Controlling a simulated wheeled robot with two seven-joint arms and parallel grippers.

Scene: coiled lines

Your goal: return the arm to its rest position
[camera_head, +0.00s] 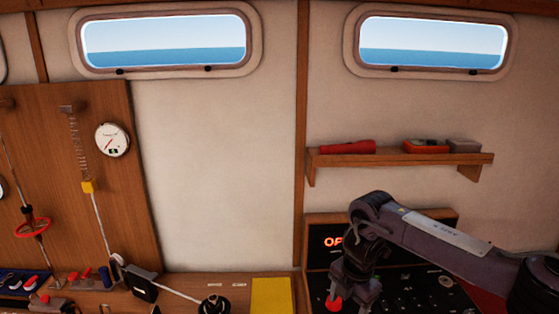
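My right arm comes in from the right and bends down over a dark panel (405,287) with rows of small controls. My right gripper (352,300) points down at the panel's left part, near the bottom edge of the view. A small red knob-like piece (334,303) shows right by its fingers; I cannot tell whether they touch it. The fingers are dark and small, so whether they are open or shut is unclear. My arm hides part of the panel and of a lit orange sign (332,242). My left gripper is not in view.
A wooden shelf (400,158) above the arm holds a red torch-like item (347,147) and small boxes. On the left, a wooden board (120,180) carries a spring, a gauge (112,140) and lines. A yellow sheet (271,295) lies left of the panel. The middle wall is bare.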

